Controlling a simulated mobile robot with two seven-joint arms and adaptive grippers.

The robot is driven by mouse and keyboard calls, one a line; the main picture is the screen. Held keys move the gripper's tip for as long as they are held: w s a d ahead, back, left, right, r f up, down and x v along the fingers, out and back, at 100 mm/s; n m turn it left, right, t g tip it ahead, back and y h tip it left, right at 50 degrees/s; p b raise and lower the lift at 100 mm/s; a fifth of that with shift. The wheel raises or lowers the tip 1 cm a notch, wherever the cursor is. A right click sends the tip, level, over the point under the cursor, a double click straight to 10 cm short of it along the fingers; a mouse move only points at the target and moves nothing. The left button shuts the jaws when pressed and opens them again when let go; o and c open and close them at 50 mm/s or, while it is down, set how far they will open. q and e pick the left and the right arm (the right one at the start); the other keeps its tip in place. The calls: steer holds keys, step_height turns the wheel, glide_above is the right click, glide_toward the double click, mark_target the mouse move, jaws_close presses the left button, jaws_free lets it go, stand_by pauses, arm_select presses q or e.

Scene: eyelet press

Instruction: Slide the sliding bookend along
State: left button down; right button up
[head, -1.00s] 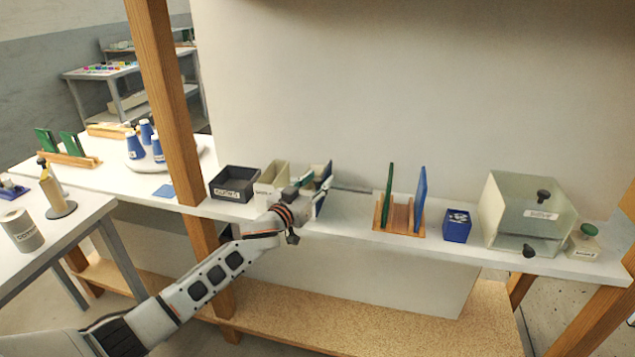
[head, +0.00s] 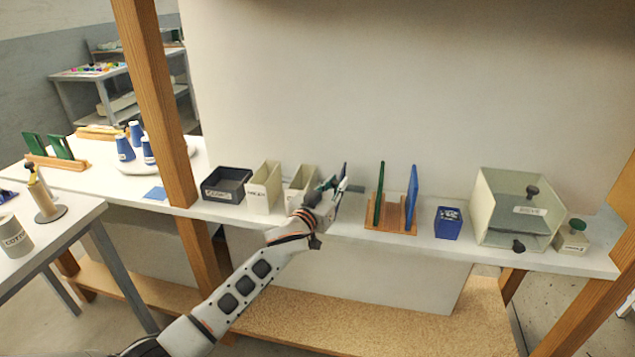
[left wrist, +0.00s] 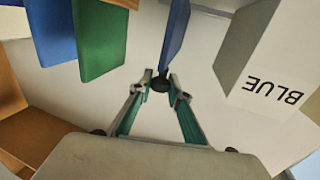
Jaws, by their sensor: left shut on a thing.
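The sliding bookend looks like an upright blue plate (head: 344,172) with a dark knob, standing on the white shelf in the head view. In the left wrist view the blue plate (left wrist: 176,35) is edge-on, with its black knob (left wrist: 160,84) at the near lower end. My left gripper (head: 333,188) reaches in from the front left and hides the plate's lower part in the head view. In the left wrist view its fingertips (left wrist: 160,84) are shut on the knob. My right gripper is not in view.
Right of the bookend is a wooden rack (head: 395,228) with a green board (head: 379,192) and a blue board (head: 410,197). Left of it stand cream bins (head: 264,188), one labelled BLUE (left wrist: 262,88) in the wrist view. Clear shelf lies between bookend and rack.

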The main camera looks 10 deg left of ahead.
arm_select(q)
steer(key=shift+d, duration=1.4)
steer(key=c, duration=1.9)
jaws_free()
steer(key=shift+d, duration=0.2)
steer(key=shift+a, duration=0.15)
steer(key=v, duration=1.2)
